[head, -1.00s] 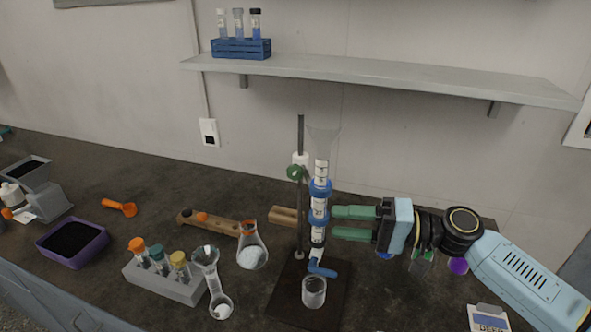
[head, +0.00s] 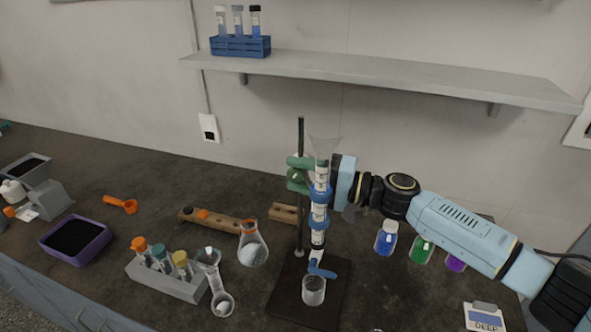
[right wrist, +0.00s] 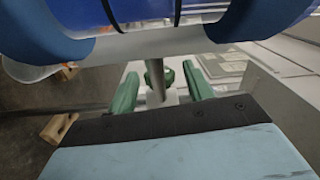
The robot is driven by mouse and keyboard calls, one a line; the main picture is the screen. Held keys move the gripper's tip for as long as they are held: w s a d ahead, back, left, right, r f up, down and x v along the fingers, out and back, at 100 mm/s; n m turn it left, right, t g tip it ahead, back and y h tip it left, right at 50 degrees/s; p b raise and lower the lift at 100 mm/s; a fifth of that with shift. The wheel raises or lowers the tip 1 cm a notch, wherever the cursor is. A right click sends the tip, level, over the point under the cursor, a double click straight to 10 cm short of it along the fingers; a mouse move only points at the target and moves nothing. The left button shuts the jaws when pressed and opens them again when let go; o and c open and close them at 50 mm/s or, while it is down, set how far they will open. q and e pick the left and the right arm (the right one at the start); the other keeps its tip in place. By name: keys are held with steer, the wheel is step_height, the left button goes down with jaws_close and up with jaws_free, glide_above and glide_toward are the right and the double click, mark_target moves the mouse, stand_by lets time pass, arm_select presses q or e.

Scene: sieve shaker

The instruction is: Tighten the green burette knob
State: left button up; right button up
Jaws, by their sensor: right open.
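The burette (head: 319,205), with blue clamp rings and a funnel top, stands upright on a rod with a dark base (head: 335,290). The green knob (head: 293,175) is on the rod, left of the burette's upper part. My right gripper (head: 298,173) reaches in from the right behind the burette. Its green fingers are open, one above and one below the knob in the head view. In the right wrist view the knob (right wrist: 169,76) and grey rod show between the fingertips (right wrist: 161,73); I cannot tell whether they touch. My left gripper is not in view.
A beaker (head: 314,290) stands under the burette's blue stopcock (head: 320,269). A flask (head: 252,248), a wooden block (head: 285,213) and a vial rack (head: 165,283) are to the left. Capped bottles (head: 386,240) stand right, below my arm. The shelf (head: 380,78) is above.

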steer(key=shift+w+a, duration=0.2)
steer(key=shift+a, duration=0.4)
steer(key=c, duration=0.9)
steer(key=y+b, duration=0.1)
steer(key=b, duration=0.4)
steer(key=shift+s+a+f, duration=0.1)
steer(key=shift+a+f, duration=0.05)
steer(key=shift+f, duration=0.05)
steer(key=shift+r+t+b, duration=0.15)
steer(key=shift+t+b, duration=0.15)
steer(key=shift+b, duration=0.4)
